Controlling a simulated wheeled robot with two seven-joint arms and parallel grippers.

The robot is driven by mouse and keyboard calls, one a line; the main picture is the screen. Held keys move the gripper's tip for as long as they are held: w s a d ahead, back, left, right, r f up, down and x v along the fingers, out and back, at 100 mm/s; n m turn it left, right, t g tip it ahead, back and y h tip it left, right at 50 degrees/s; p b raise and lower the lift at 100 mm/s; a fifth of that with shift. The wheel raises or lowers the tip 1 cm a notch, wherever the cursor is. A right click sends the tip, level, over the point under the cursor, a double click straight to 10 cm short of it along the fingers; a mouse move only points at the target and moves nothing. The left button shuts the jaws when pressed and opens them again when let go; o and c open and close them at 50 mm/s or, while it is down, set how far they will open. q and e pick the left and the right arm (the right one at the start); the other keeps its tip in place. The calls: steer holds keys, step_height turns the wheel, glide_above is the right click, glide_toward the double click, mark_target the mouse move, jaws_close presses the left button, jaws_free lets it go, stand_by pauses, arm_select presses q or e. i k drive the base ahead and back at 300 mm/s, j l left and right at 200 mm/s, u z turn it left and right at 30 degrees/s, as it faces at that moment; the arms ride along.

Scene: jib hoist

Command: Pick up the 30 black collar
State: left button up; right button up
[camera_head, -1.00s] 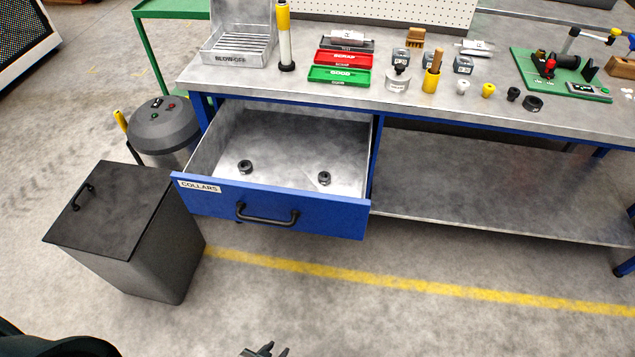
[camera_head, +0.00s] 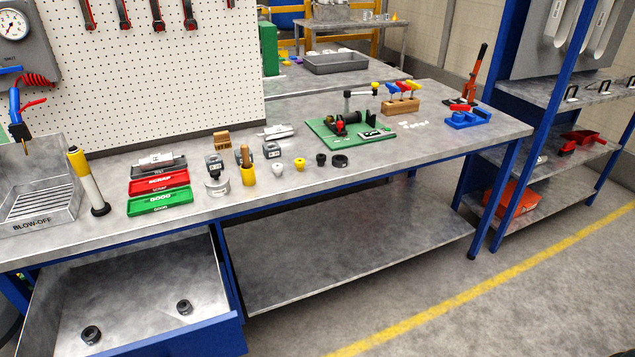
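Two black collars lie apart in the open drawer (camera_head: 130,290), one at the left front (camera_head: 91,335) and one at the right (camera_head: 184,307). On the bench, a black ring-shaped piece (camera_head: 340,161) lies beside a smaller black piece (camera_head: 321,160). No size marking is readable on any of them, so I cannot tell which is the 30. Neither of my grippers is in view.
The workbench (camera_head: 400,170) carries a blow-off tray (camera_head: 38,200), red SCRAP (camera_head: 160,184) and green GOOD (camera_head: 160,201) trays, several small parts and a green fixture board (camera_head: 350,132). A shelf rack (camera_head: 560,150) stands at the right. The floor in front is clear.

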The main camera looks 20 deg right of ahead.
mark_target(339, 161)
steer(key=i+l, duration=0.1)
steer(key=l, duration=0.35)
steer(key=i+l+z, duration=0.15)
steer(key=l, duration=0.25)
steer(key=i+l, duration=0.15)
steer(key=l, duration=0.3)
steer(key=i+l+z, duration=0.1)
steer(key=l, duration=0.3)
steer(key=i+l, duration=0.2)
steer(key=l, duration=0.25)
steer(key=i+l+z, duration=0.15)
steer(key=l, duration=0.25)
steer(key=i+l, duration=0.15)
steer(key=l, duration=0.25)
steer(key=z, duration=0.05)
